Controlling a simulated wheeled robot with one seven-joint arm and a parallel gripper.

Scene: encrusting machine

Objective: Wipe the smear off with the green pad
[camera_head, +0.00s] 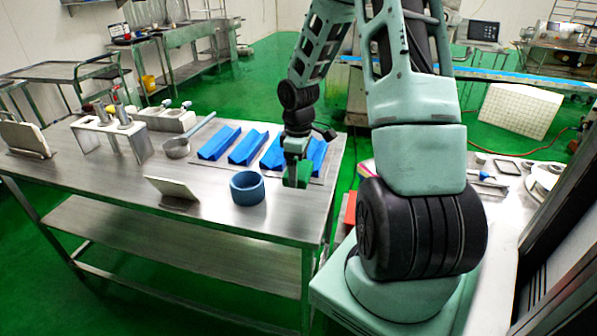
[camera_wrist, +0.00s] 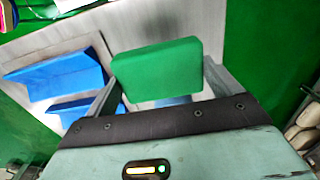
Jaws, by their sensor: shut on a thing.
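My gripper (camera_head: 297,168) is over the right end of the steel table (camera_head: 150,227), pointing down. It is shut on the green pad (camera_head: 304,173), which shows between the two fingers in the wrist view (camera_wrist: 157,70). The pad looks to be at or just above the tabletop; I cannot tell if it touches. I cannot make out a smear on the table; my gripper and the pad hide part of the surface there.
Blue angled blocks (camera_head: 247,147) lie in a row beside my gripper. A blue ring-shaped cup (camera_head: 247,188) stands to its left. A tilted plate (camera_head: 173,188), a ladle-like pan (camera_head: 177,147) and a metal stand (camera_head: 112,135) are further left. The table's front strip is clear.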

